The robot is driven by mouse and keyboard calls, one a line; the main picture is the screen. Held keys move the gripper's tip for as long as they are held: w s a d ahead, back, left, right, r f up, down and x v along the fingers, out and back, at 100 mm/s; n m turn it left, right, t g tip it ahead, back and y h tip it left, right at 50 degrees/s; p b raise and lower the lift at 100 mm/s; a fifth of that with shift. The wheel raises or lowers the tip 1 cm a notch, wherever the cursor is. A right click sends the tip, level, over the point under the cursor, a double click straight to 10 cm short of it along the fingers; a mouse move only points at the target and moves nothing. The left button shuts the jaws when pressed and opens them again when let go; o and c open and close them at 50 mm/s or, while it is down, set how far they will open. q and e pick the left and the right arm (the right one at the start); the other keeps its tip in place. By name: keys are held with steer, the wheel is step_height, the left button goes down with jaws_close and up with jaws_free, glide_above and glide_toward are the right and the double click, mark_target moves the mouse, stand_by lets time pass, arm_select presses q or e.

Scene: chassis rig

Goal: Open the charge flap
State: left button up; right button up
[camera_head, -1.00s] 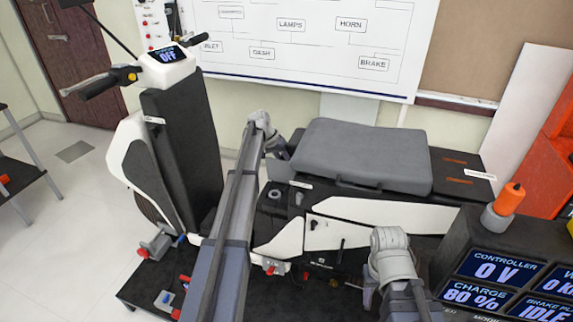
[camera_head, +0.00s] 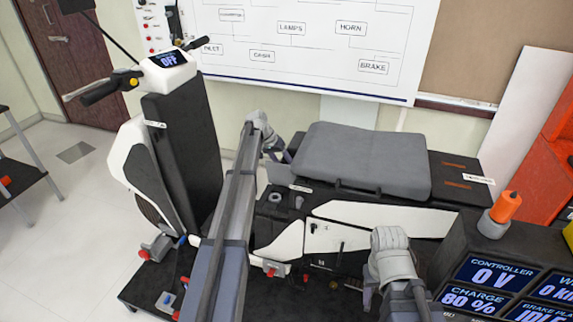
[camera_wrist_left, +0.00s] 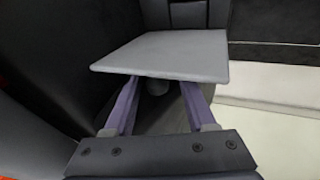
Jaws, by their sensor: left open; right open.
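In the left wrist view, a flat grey plate (camera_wrist_left: 160,55), which looks like the charge flap, lies across the far ends of my left gripper's fingers (camera_wrist_left: 158,100). The fingers are apart, and the plate covers their tips. A small round grey part shows in the gap below it; whether the fingers touch the plate I cannot tell. In the head view, my left gripper (camera_head: 276,153) is beside the left end of the grey seat (camera_head: 362,160), and the flap cannot be made out clearly. My right gripper (camera_head: 370,296) is low in front of the chassis, mostly hidden by its wrist.
The steering column (camera_head: 182,150) stands left of my left arm. A black console with blue screens (camera_head: 487,270) and an orange-topped knob (camera_head: 505,207) stands at the right. White body panels (camera_head: 375,217) lie below the seat. Open floor is at the left.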

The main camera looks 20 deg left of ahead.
arm_select(q)
steer(key=p+v, duration=0.4)
steer(key=v, duration=0.1)
steer(key=shift+a+r, duration=0.1)
steer(key=shift+r, duration=0.3)
